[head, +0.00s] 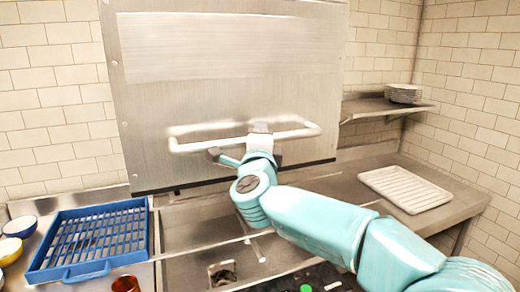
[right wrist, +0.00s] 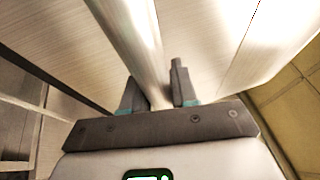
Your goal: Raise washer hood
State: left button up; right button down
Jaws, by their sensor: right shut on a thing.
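The washer hood (head: 225,85) is a large brushed-steel box in the middle of the head view, with its lower edge above the steel counter. A pale bar handle (head: 200,145) runs across its lower front. My right gripper (head: 260,135) is at the middle-right of the handle and shut on it. In the right wrist view the handle (right wrist: 130,40) passes between the two dark fingers of the gripper (right wrist: 158,88). My left gripper is in neither view.
A blue rack (head: 60,272) sits on the counter at the left, with bowls (head: 20,226) beside it. A reddish cup (head: 126,284) stands in front. A white ribbed tray (head: 405,188) lies at the right.

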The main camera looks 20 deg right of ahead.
aim_at(261, 105)
pick_arm(q)
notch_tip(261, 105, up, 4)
jog(key=p, duration=0.2)
jog(key=shift+p, duration=0.3)
pick_arm(e)
notch_tip(261, 105, up, 5)
jog(key=shift+r, duration=0.2)
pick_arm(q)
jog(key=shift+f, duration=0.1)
pick_arm(e)
jog(key=shift+f, duration=0.1)
jog(key=c, duration=1)
grip_release()
jog(key=shift+o, duration=0.2)
jog(key=shift+s+a+f+b, duration=0.15)
jog(key=shift+s+f+b, duration=0.05)
jog(key=shift+s+b, duration=0.1)
pick_arm(q)
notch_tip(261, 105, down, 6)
jog(key=b, duration=0.5)
jog(key=shift+b, duration=0.3)
pick_arm(e)
jog(key=v, duration=1.5)
jog(key=shift+s, duration=0.35)
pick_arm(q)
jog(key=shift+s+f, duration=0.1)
pick_arm(e)
jog(key=shift+a, duration=0.1)
